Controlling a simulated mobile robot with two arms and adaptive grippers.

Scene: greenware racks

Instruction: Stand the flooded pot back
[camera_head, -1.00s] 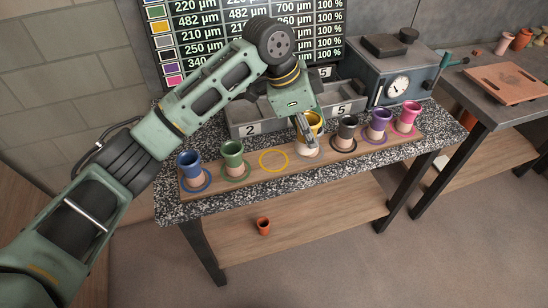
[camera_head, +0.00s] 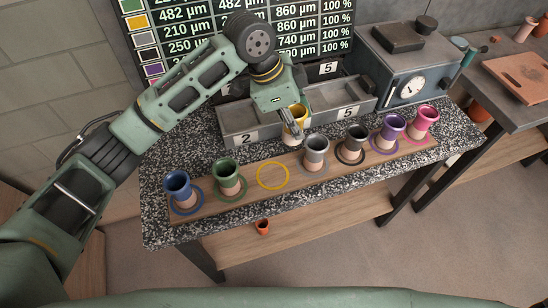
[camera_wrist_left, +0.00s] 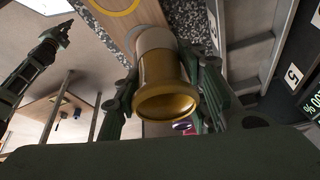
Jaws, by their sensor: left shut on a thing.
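The yellow pot (camera_head: 297,113), glossy yellow above a pale base, is in my left gripper (camera_head: 295,128), behind the empty yellow ring (camera_head: 272,176) and slightly right of it. It looks roughly upright; I cannot tell whether its base touches anything or what is inside. In the left wrist view the pot (camera_wrist_left: 165,85) sits between the two fingers, its gold rim toward the camera. Part of the yellow ring (camera_wrist_left: 118,5) shows at the top there. What looks like my right gripper (camera_wrist_left: 61,35) is small and dark at the left of that view, its fingers unclear.
Blue (camera_head: 177,183) and green (camera_head: 227,173) pots stand left of the ring; grey (camera_head: 315,149), black (camera_head: 354,139), purple (camera_head: 391,127) and pink (camera_head: 425,117) pots stand right. Grey bins (camera_head: 243,138) and a kiln-like box (camera_head: 405,70) stand behind. A small orange pot (camera_head: 262,226) is on the lower shelf.

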